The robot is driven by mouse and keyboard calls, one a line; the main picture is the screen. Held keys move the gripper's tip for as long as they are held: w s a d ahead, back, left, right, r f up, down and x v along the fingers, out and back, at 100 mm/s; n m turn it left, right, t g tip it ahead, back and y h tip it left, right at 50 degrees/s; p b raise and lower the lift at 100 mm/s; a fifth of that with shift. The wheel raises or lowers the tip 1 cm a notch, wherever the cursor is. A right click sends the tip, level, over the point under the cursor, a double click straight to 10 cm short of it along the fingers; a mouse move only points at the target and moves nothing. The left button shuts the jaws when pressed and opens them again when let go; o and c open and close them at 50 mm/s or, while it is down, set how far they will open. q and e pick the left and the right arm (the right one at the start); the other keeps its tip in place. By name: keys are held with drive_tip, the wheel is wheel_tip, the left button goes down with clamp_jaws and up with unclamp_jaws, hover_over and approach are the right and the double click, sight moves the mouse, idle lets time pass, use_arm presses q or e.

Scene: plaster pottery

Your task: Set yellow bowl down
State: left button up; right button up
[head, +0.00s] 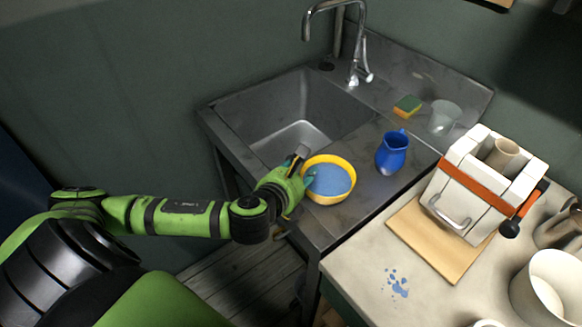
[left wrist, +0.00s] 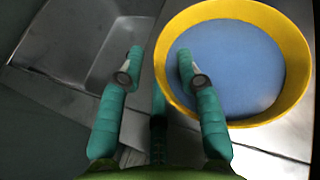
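The yellow bowl (head: 349,180), filled with blue liquid (head: 330,181), sits level on the steel drainboard beside the sink and appears to rest on it. My left gripper (head: 302,168) is at the bowl's left rim. In the left wrist view the bowl (left wrist: 300,65) fills the upper right. There the left gripper's fingers (left wrist: 160,62) are spread apart, one outside the rim and one over the inside of the bowl. A gap shows between the fingertips and the rim wall. My right gripper is not in view.
A blue pitcher (head: 392,153) stands right of the bowl. The sink basin (head: 290,110) with a faucet (head: 360,70) lies behind. A sponge (head: 407,105) and a clear cup (head: 444,117) are at the back. A strapped white mould (head: 465,190) stands on a board at the right.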

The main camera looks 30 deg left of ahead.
use_arm(q)
drive_tip(key=v, duration=0.5)
drive_tip(key=shift+s+r, duration=0.1)
drive_tip(key=shift+s, duration=0.25)
drive_tip(key=p+v, duration=0.6)
drive_tip(key=shift+w+r, duration=0.1)
